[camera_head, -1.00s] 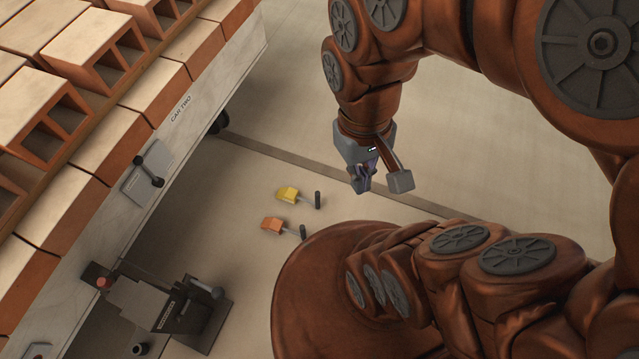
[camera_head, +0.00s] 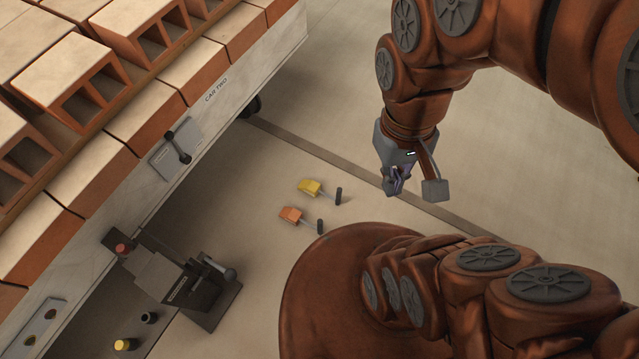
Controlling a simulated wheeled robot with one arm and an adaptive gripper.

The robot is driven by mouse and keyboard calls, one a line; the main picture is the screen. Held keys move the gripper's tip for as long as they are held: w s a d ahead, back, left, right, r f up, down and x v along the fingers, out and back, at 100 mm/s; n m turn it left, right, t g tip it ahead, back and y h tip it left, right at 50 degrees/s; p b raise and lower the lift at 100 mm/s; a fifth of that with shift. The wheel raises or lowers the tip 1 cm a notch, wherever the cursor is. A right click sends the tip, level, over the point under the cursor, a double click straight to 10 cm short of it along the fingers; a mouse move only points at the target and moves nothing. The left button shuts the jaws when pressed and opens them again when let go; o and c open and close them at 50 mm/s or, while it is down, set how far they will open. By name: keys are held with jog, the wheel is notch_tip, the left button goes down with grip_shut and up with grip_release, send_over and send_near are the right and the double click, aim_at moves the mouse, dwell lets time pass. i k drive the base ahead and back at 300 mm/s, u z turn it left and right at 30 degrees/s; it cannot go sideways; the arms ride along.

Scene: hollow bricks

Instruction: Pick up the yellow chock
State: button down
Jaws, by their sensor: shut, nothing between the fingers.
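The yellow chock (camera_head: 310,187) lies on the floor near the middle of the picture, with a dark-ended handle pointing right. My gripper (camera_head: 392,191) hangs to the right of the yellow chock, clear of it and above the floor. Its fingers are together and hold nothing. It points downward. An orange chock (camera_head: 292,215) with a similar handle lies just below the yellow one in the picture, apart from it.
A car (camera_head: 213,108) marked "CAR TWO", loaded with hollow bricks (camera_head: 75,73), fills the left side. A dark lever device (camera_head: 187,290) stands on the floor beside it. A yellow-capped post (camera_head: 124,344) is at the lower left. A dark strip crosses the floor.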

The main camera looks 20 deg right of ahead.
aim_at(310, 186)
jog(key=k, duration=1.25)
jog(key=u, duration=1)
jog(key=i, duration=1.45)
jog(key=z, duration=0.65)
